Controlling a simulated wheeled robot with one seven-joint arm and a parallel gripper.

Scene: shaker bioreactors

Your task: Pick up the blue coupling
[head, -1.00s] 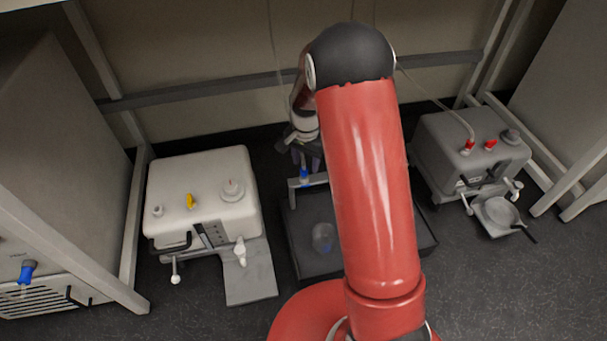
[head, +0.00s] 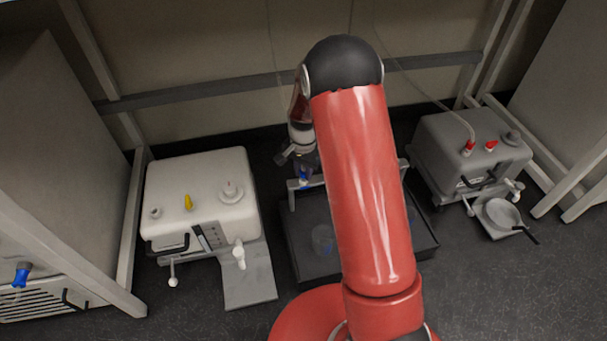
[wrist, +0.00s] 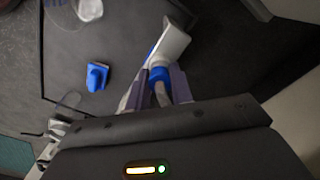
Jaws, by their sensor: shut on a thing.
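My gripper (wrist: 160,86) is shut on a blue coupling (wrist: 160,75), which shows between its two fingers in the wrist view. In the head view the blue coupling (head: 304,177) is at the left end of the pale rail of a dark tray, below my gripper. The pale rail (wrist: 174,40) is right beside the coupling in the wrist view. I cannot tell whether the coupling touches it. A second blue piece (wrist: 97,76) stands apart in the wrist view, left of my gripper. My arm hides part of the tray.
The dark tray (head: 297,238) holds a clear round vessel (head: 323,239). A white box unit (head: 200,190) with a yellow fitting stands left, and a grey unit (head: 470,150) with red fittings stands right. Another blue fitting (head: 22,274) is on the far-left cabinet. Bare floor lies in front.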

